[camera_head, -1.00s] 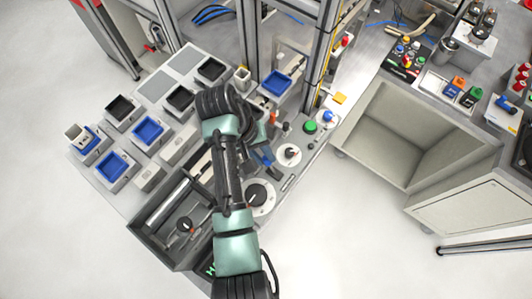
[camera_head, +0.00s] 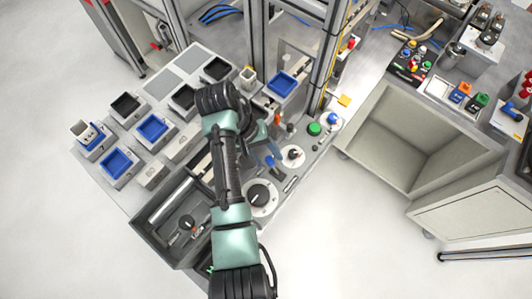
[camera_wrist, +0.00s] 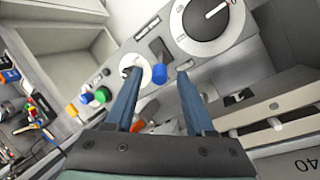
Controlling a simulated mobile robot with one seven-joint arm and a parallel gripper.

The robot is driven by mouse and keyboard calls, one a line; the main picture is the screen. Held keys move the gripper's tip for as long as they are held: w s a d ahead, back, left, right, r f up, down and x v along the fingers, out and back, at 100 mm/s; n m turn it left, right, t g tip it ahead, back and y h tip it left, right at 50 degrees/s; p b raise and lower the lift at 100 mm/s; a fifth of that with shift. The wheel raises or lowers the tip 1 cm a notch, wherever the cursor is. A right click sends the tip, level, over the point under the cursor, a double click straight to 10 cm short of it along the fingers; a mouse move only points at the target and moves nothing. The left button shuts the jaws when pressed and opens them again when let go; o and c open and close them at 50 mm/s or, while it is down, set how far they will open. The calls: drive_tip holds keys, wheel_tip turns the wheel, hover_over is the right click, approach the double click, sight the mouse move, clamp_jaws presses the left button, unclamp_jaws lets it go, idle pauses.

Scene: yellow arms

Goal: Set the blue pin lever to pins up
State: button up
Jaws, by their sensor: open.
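The blue pin lever (camera_wrist: 158,74) stands up from the grey panel between the large black dial and a small round white-plated knob in the wrist view. My gripper (camera_wrist: 156,84) is open, with one blue-grey finger on each side of the lever in the picture. I cannot tell whether either finger touches it or how deep the tips reach. In the head view my gripper (camera_head: 266,152) is over the panel, mostly hidden behind my arm. Small blue parts show there, but lever and fingers are hard to tell apart. The lever's setting is not readable.
The large black dial (camera_wrist: 207,16) and the small knob (camera_wrist: 133,67) flank the lever closely. A green button (camera_head: 314,128) and a blue knob (camera_head: 333,118) stand farther along the panel. Several blue and black trays fill the table at left. An open drawer (camera_head: 182,221) is beside my arm.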

drive_tip(key=p+v, duration=0.6)
drive_tip(key=v, duration=0.6)
drive_tip(key=shift+a+r+p, duration=0.15)
drive_tip(key=shift+r+p, duration=0.2)
